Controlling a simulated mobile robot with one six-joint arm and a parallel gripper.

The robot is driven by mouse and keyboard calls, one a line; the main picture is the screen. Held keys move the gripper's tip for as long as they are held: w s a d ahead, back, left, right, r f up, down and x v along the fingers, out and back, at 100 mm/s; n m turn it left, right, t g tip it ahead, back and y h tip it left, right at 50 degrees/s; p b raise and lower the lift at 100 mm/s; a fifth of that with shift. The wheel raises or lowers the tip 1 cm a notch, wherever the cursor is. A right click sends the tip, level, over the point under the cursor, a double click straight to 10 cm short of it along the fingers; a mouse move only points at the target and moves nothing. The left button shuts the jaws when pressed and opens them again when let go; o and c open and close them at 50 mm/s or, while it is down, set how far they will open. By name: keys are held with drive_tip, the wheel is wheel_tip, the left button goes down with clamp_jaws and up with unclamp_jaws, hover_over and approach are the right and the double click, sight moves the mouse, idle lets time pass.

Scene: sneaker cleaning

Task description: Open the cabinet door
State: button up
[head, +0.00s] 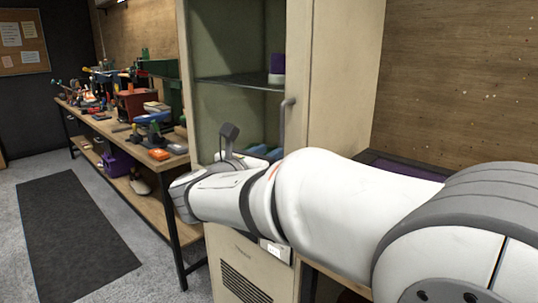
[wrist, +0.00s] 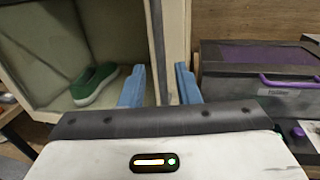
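The tall cream cabinet (head: 297,75) stands in the middle of the head view, its glass-fronted door (head: 232,55) looking closed. A grey vertical handle (head: 286,120) is on the door's right side. In the wrist view my gripper (wrist: 159,68) is open, with two blue fingers apart. A grey upright bar (wrist: 156,45), apparently the handle, shows between the fingers, along with the cream cabinet frame (wrist: 175,45). I cannot tell whether the fingers touch it. In the head view my arm hides the lower door and most of the gripper.
A green shoe (wrist: 95,85) is visible inside the cabinet. A dark case with a purple handle (wrist: 288,80) stands right of it. A cluttered workbench (head: 150,165) is at left. A dark mat (head: 70,235) lies on the clear floor.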

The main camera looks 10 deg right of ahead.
sight(280, 145)
drive_tip(key=x, duration=0.6)
drive_tip(key=shift+w+d, duration=0.2)
drive_tip(key=shift+d, duration=0.1)
clamp_jaws()
